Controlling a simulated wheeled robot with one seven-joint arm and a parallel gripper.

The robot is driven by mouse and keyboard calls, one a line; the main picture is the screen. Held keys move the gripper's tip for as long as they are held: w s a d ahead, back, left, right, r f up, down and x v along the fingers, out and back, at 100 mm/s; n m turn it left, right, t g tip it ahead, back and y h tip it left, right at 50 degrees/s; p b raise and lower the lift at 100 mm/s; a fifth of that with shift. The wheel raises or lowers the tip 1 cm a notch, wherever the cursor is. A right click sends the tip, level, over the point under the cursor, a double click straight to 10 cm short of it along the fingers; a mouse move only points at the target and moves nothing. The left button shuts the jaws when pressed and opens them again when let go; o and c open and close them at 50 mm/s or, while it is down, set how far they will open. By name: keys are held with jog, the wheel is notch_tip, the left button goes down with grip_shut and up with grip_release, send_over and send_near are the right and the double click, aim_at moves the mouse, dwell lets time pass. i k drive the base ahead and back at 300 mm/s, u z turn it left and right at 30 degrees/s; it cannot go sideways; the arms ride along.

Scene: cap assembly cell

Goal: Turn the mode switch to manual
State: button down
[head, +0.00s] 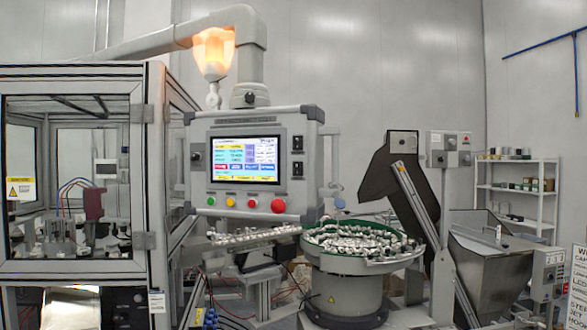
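The control panel (290,205) hangs from a grey overhead arm in the middle of the head view, with its screen (244,160) lit. A small dark knob (196,157) sits left of the screen. Two black switches, an upper one (297,144) and a lower one (297,169), sit to its right. Below the screen is a row of coloured buttons, ending in a larger red one (278,206). I cannot read any switch label or position, so I cannot tell which is the mode switch. My gripper is not in view.
A glass-walled machine enclosure (150,190) stands left of the panel. A bowl feeder (345,285) full of small parts stands below right, beside an inclined conveyor (415,205) and a metal hopper (490,262). An orange lamp (213,52) glows above the panel.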

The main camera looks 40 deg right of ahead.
aim_at(196, 157)
jog(key=z, duration=1.85)
jog(key=k, duration=0.75)
jog(key=u, duration=0.95)
jog(key=i, duration=1)
jog(key=z, duration=0.05)
